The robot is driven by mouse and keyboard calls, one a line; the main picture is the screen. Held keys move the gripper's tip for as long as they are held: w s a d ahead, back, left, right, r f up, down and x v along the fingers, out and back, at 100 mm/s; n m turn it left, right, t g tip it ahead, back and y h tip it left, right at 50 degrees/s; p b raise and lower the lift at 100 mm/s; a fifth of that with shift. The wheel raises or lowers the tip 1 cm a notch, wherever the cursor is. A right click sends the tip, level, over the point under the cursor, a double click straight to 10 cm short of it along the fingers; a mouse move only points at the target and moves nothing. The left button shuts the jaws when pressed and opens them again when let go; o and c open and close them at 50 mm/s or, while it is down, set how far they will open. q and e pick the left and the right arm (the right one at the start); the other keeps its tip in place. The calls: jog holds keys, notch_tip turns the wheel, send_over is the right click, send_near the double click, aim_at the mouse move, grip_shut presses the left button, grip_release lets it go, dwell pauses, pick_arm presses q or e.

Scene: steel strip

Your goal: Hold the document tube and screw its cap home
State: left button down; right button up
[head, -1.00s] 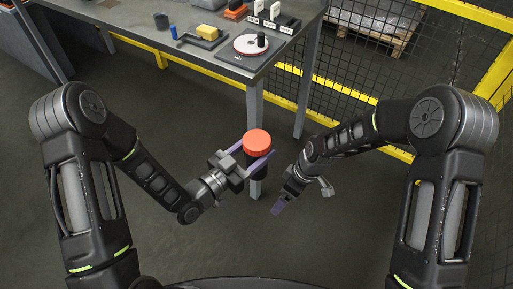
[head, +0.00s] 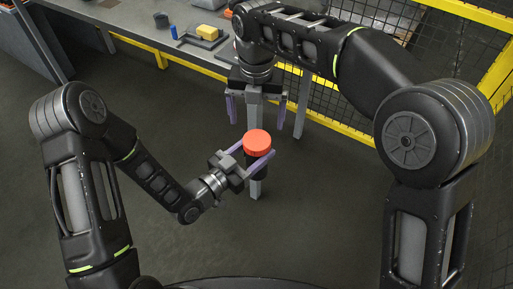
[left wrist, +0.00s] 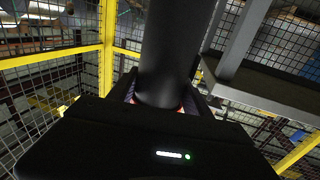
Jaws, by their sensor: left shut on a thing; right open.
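The document tube (head: 258,165) is dark, with an orange-red cap (head: 257,140) on its top end. My left gripper (head: 256,160) is shut on the tube just below the cap and holds it in the air in front of the table. In the left wrist view the dark tube (left wrist: 168,50) fills the upper middle. My right gripper (head: 257,110) points down with its fingers apart and empty, above and behind the cap in the picture. I cannot tell from here whether the cap is fully seated.
A steel table (head: 130,22) stands at the back. A yellow-framed mesh fence (head: 340,128) runs behind on the right. The floor in front is clear.

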aim_at(257, 139)
jog(key=shift+f, duration=0.1)
jog(key=shift+f, duration=3.95)
jog(key=shift+c, duration=0.4)
